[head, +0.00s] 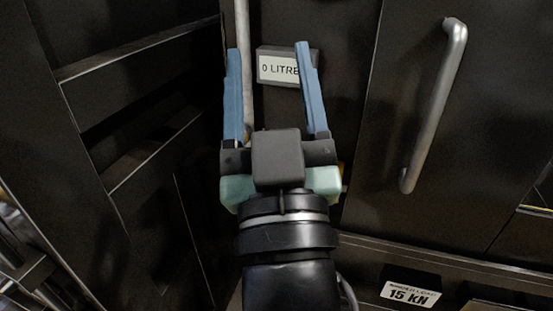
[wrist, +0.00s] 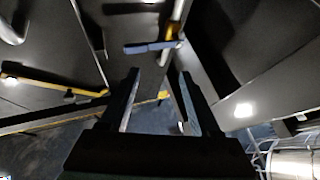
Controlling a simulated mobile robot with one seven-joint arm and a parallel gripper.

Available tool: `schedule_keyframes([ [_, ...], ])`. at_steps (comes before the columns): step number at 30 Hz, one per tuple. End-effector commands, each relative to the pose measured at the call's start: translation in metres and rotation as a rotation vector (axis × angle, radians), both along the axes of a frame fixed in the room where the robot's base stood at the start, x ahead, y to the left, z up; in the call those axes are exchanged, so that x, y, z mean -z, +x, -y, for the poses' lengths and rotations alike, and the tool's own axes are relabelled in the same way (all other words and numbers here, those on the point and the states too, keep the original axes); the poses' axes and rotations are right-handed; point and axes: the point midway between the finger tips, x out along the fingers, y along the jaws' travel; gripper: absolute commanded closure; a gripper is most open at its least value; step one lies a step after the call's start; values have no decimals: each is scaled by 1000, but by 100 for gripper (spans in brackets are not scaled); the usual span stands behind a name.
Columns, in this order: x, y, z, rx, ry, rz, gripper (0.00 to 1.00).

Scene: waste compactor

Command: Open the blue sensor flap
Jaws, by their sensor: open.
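My gripper (head: 267,48) is in the middle of the head view with its two blue fingers spread and pointing up. In the wrist view my gripper (wrist: 158,76) is also open, with nothing held between the fingers. A thin blue flat piece (wrist: 150,47), which looks like the sensor flap, lies beyond the fingertips in the wrist view, beside a metal bar (wrist: 176,14). It is apart from the fingers in that picture. I cannot tell whether it is open or closed. I cannot make out the flap in the head view, where my gripper and arm hide part of the machine.
A grey upright bar (head: 241,20) runs behind the gripper. A "0 LITRE" display (head: 278,68) is partly behind the right finger. A long metal handle (head: 434,105) is on the right panel, and a "15 KN" label (head: 409,293) sits below. Dark ledges (head: 140,55) line the left.

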Motion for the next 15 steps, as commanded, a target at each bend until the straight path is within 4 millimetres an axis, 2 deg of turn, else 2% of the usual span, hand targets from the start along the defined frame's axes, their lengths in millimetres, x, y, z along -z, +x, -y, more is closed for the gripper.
schedule_keyframes([
  [1, 44, 7, 2, -6, -5, -72, 37],
  [5, 132, 10, 5, -19, -12, -213, 37],
  [6, 158, 9, 7, -21, -10, -254, 37],
  [9, 221, -1, 11, -24, 2, -355, 37],
  [12, 271, -15, 15, -21, 19, -436, 37],
  [15, 306, -29, 18, -16, 35, -493, 37],
])
